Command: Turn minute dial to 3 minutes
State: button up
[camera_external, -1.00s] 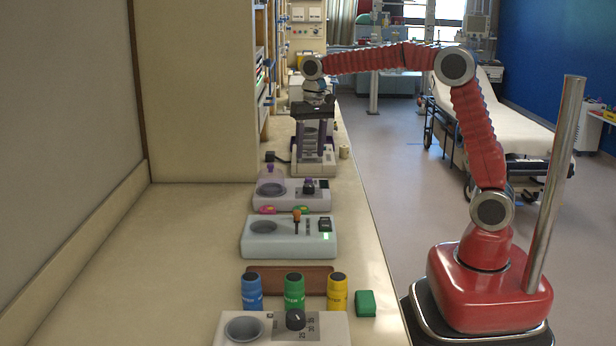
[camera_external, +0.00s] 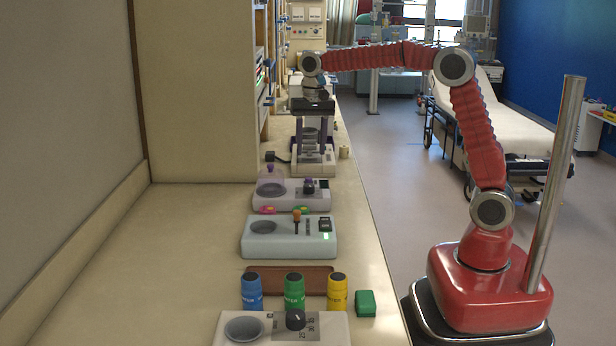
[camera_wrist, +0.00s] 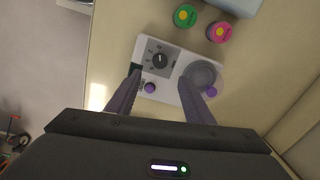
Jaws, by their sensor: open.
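The black minute dial (camera_wrist: 160,61) sits on a dark square scale plate on a pale device (camera_wrist: 172,88). Its marks are too small to read. A purple knob (camera_wrist: 150,88) and a round grey recess (camera_wrist: 203,73) are on the same top. In the external view this device (camera_external: 283,202) stands third from the front, its dial (camera_external: 308,190) small. My gripper (camera_external: 313,146) is open and empty, pointing down above the bench, behind the device in that view. In the wrist view its purple fingers (camera_wrist: 160,78) lie spread either side of the dial and knob, apart from them.
A lever device (camera_external: 262,246), blue (camera_external: 252,292), green (camera_external: 294,292) and yellow (camera_external: 337,292) bottles and another dial unit (camera_external: 243,330) stand nearer the camera. Bare bench lies left.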

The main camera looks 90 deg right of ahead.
aim_at(309, 185)
jog(key=f, duration=1.2)
jog(key=shift+w+f, duration=0.15)
jog(key=shift+w, duration=0.1)
jog(key=shift+c, duration=0.4)
jog(key=c, duration=1)
jog(key=shift+o, duration=0.2)
